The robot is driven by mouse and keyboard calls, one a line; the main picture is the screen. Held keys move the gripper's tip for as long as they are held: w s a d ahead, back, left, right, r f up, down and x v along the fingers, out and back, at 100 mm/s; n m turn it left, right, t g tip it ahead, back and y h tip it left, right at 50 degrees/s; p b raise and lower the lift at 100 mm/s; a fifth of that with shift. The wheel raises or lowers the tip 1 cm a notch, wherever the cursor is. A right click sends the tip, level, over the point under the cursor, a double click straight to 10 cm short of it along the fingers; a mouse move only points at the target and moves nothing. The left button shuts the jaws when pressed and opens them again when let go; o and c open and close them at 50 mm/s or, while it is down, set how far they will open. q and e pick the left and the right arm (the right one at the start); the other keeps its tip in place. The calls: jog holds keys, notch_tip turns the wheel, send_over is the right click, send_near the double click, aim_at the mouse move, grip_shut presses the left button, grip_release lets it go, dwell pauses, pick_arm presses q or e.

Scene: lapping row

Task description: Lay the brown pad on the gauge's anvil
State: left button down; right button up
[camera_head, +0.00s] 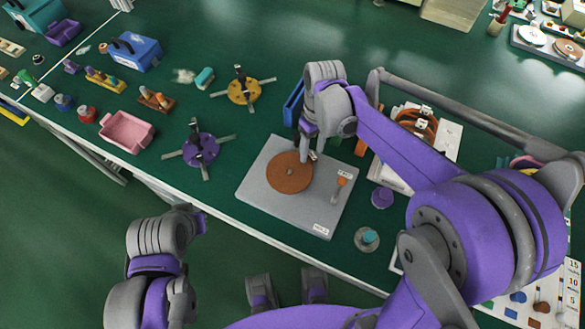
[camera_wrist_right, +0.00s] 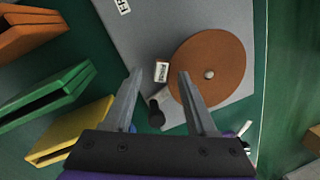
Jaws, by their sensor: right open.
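A round brown disc (camera_head: 289,172), which looks like the brown pad, lies flat on a grey labelled plate (camera_head: 262,195). A small metal nub shows at its centre in the right wrist view (camera_wrist_right: 208,74). I cannot tell which part is the gauge's anvil. A small post with an orange end (camera_head: 341,182) stands on the plate's right side. My right gripper (camera_head: 308,156) points down over the plate by the disc's upper right edge. In the wrist view its fingers (camera_wrist_right: 158,76) are apart with nothing held. My left arm shows at lower left; its fingers cannot be made out.
A purple three-armed fixture (camera_head: 201,150) and a pink bin (camera_head: 127,131) stand left of the plate. A rack with brown discs (camera_head: 418,124) is to the right. Brown, green (camera_wrist_right: 45,95) and yellow slotted blocks lie near the right gripper. A teal-topped knob (camera_head: 369,238) stands near the front edge.

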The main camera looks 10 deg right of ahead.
jog(key=shift+f, duration=0.2)
grip_shut()
dwell(0.4)
